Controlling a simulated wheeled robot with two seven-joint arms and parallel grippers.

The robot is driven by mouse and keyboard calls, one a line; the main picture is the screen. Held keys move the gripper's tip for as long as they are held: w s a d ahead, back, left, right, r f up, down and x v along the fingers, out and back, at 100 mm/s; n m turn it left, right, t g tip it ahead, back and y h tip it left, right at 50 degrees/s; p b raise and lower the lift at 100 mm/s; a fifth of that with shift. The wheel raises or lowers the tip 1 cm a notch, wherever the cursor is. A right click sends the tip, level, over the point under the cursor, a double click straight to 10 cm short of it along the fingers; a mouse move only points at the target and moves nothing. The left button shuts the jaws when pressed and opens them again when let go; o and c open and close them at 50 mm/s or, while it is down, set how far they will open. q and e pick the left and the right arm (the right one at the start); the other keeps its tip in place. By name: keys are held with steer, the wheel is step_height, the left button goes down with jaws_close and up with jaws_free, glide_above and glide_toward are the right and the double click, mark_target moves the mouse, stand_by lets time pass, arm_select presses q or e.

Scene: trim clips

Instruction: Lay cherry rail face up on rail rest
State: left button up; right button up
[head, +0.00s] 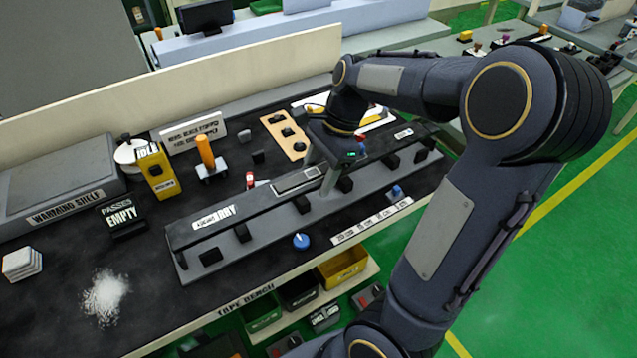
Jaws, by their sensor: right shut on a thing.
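A long dark rail (265,198), which I take to be the cherry rail, runs diagonally across the bench with a white label near its left end. The label is only partly legible. Below and around it is a long grey base (222,262) with several black blocks, likely the rail rest. My right gripper (328,182) reaches down from the right and is shut on the rail near its middle. The wrist hides part of the rail's right half. I cannot tell whether the rail touches the base or hangs just above it. My left gripper is not in view.
Behind the rail stand an orange-handled tool (206,155), a yellow device (157,172) and a tan board with black clips (284,135). A blue knob (301,241) is in front. White granules (105,297) lie at the left. Bins (343,268) sit below the bench's front edge.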

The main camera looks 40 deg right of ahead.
mark_target(319, 183)
steer(key=shift+w+d+f, duration=0.25)
steer(key=shift+w+f, duration=0.1)
steer(key=shift+f, duration=0.15)
steer(key=shift+w+d+f, duration=0.1)
steer(key=shift+w+f, duration=0.05)
steer(key=shift+f, duration=1.55)
steer(key=shift+f, duration=0.1)
steer(key=o, duration=1.2)
